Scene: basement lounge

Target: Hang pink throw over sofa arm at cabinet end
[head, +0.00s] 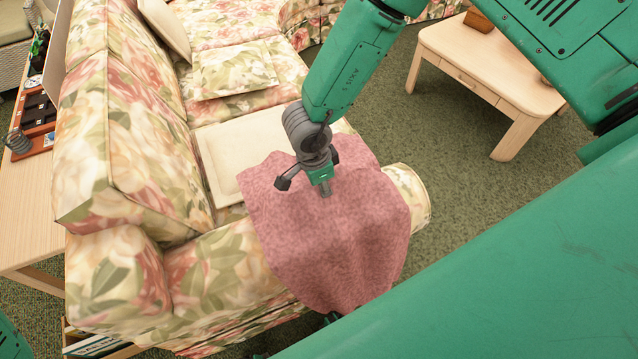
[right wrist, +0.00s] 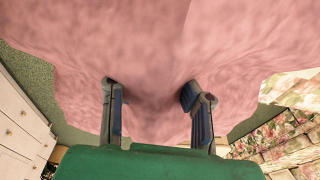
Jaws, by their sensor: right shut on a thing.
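The pink throw (head: 345,235) is draped over the floral sofa arm (head: 215,265), near the arm's front end. One side lies on the seat and the other hangs down over the outer side. My right gripper (head: 322,188) points down at the top of the throw, its arm coming in from the upper right. In the right wrist view, the throw (right wrist: 150,60) fills most of the picture and bunches between the two fingers (right wrist: 156,108), which are shut on it. The throw's lower outer edge is partly hidden by a green part of mine.
Cream and floral cushions (head: 235,68) lie on the sofa seat. A light wood table (head: 490,65) stands at the upper right on green carpet. A side table (head: 30,210) stands behind the sofa. White drawers (right wrist: 22,125) show in the right wrist view.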

